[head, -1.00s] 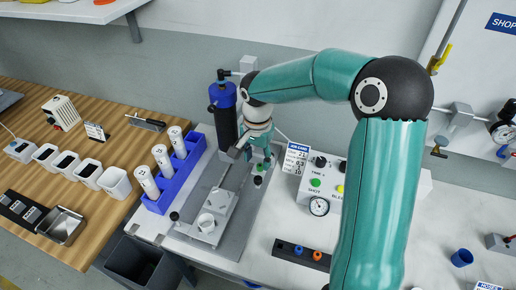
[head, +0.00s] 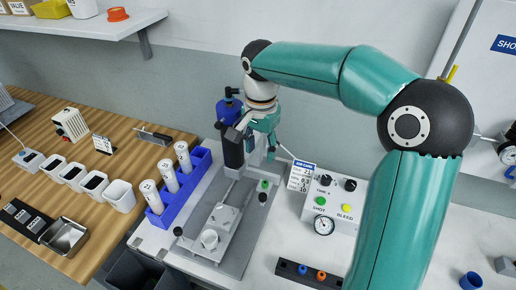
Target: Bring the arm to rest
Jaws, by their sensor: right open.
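My right arm, teal with black joints, reaches across the right of the head view and bends over to the left. Its right gripper (head: 238,134) hangs over the back of the grey fixture plate, in front of the blue and black cylinder (head: 229,112). The gripper is open, and I see nothing in it. Its fingertips are small and partly overlap the dark cylinder, so I cannot tell whether they touch it. My left gripper is not in view.
A blue rack (head: 182,197) holds three white tubes to the left. A control box (head: 331,203) with a gauge stands to the right. A black strip (head: 308,275) with coloured fittings lies in front.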

